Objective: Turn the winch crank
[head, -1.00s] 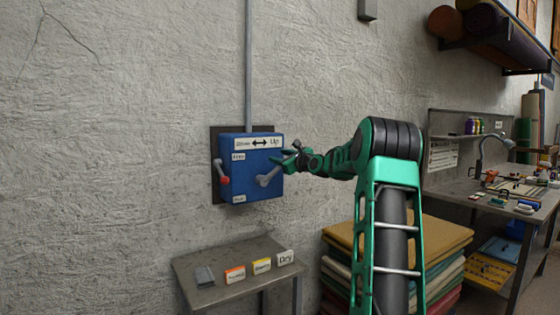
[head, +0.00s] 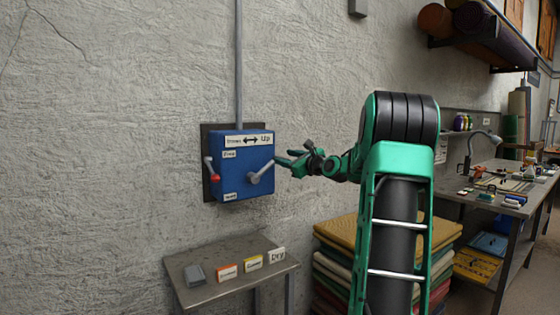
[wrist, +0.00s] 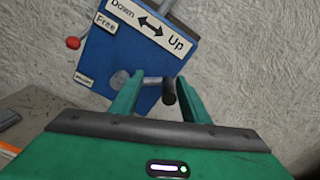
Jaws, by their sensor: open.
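The winch is a blue box (head: 232,172) on a dark wall plate, with a "Down–Up" arrow label. Its crank (head: 262,174) is a grey arm on the right front, slanting up to the right. My gripper (head: 283,162) is just right of the crank's end, fingers pointing left toward it. In the wrist view, my gripper (wrist: 160,88) is open. A lever with a red knob (head: 215,178) is on the box's left side.
A small metal table (head: 215,290) with label blocks stands below the box. A stack of folded rugs (head: 335,232) is beneath my arm. A workbench (head: 520,205) with tools is at the right. The wall left of the box is bare.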

